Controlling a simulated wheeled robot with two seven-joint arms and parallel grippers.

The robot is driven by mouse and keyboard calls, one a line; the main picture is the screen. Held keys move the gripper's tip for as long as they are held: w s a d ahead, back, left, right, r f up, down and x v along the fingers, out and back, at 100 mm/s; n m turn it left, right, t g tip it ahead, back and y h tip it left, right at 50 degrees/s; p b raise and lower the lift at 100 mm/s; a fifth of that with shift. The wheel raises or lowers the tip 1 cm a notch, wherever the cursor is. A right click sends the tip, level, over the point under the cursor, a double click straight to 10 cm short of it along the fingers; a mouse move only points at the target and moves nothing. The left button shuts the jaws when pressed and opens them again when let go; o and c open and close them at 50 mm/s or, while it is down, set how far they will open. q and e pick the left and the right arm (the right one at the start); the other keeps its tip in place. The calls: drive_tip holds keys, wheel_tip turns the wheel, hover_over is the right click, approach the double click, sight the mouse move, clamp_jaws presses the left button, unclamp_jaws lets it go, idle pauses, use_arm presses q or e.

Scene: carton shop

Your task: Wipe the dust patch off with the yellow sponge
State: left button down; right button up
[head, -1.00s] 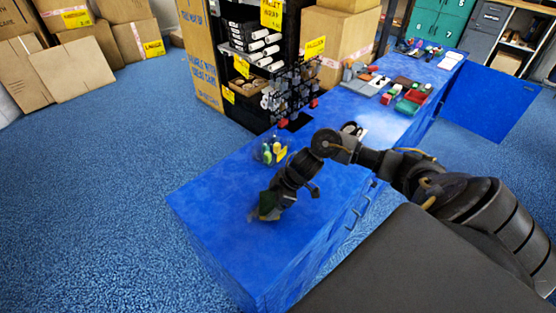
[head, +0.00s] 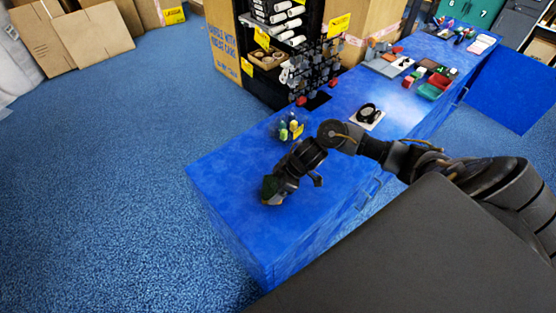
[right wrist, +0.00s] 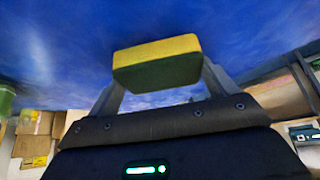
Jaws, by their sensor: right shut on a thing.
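The yellow sponge (right wrist: 158,64) has a yellow top band and a darker green face. It sits between the two fingers of my right gripper (right wrist: 160,80), which is shut on it. In the head view the right gripper (head: 272,193) points down at the near end of the blue counter (head: 235,185), with the sponge's dark green part (head: 268,187) just showing. I cannot tell whether the sponge touches the counter top. No distinct dust patch stands out; the blue surface only looks faintly mottled. My left gripper is not in view.
A clear holder with green and yellow bottles (head: 290,128) stands just beyond the gripper. A black roll on a white card (head: 368,114) lies farther along. Red and green trays (head: 432,86) are farther back. The counter's near-left end is bare.

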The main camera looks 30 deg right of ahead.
sight(265, 193)
drive_tip(key=shift+s+a+p, duration=0.2)
drive_tip(key=shift+a+p, duration=0.55)
drive_tip(key=shift+a, duration=0.45)
drive_tip(key=shift+s+a+f+p, duration=0.15)
drive_tip(key=shift+a+p, duration=0.15)
drive_tip(key=shift+a, duration=0.45)
drive_tip(key=shift+p, duration=0.45)
drive_tip(key=shift+d, duration=0.1)
drive_tip(key=shift+w+d, duration=0.2)
drive_tip(key=shift+d, duration=0.8)
drive_tip(key=shift+w+d, duration=0.15)
drive_tip(key=shift+d, duration=0.85)
drive_tip(key=shift+w+d+p, duration=0.15)
drive_tip(key=shift+d, duration=0.8)
drive_tip(key=shift+w+d+p, duration=0.1)
drive_tip(key=shift+d+p, duration=0.05)
drive_tip(key=shift+d, duration=0.9)
